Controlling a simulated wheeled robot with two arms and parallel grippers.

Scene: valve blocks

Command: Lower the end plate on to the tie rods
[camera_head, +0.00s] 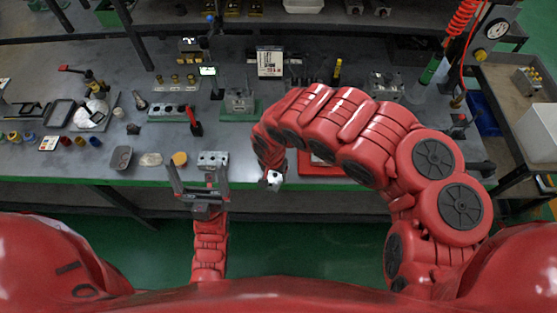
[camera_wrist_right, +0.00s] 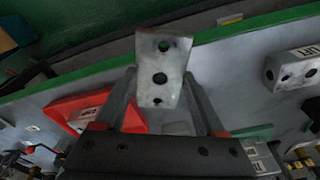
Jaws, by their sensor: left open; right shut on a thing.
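A grey end plate (camera_wrist_right: 163,72) with several dark holes is held between the fingers of my right gripper (camera_wrist_right: 160,85). In the head view the plate (camera_head: 275,180) is a small pale piece at the table's front edge, below my right arm. My left gripper (camera_head: 197,170) is open and empty at the front edge. A grey block (camera_head: 213,160) lies just beyond it; a labelled grey block also shows in the right wrist view (camera_wrist_right: 290,68). A metal block assembly (camera_head: 239,100) stands on a green mat farther back. I cannot make out the tie rods.
A red tray (camera_head: 318,168) lies right of the held plate, partly hidden by my right arm. A label stand (camera_head: 270,62) is behind.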

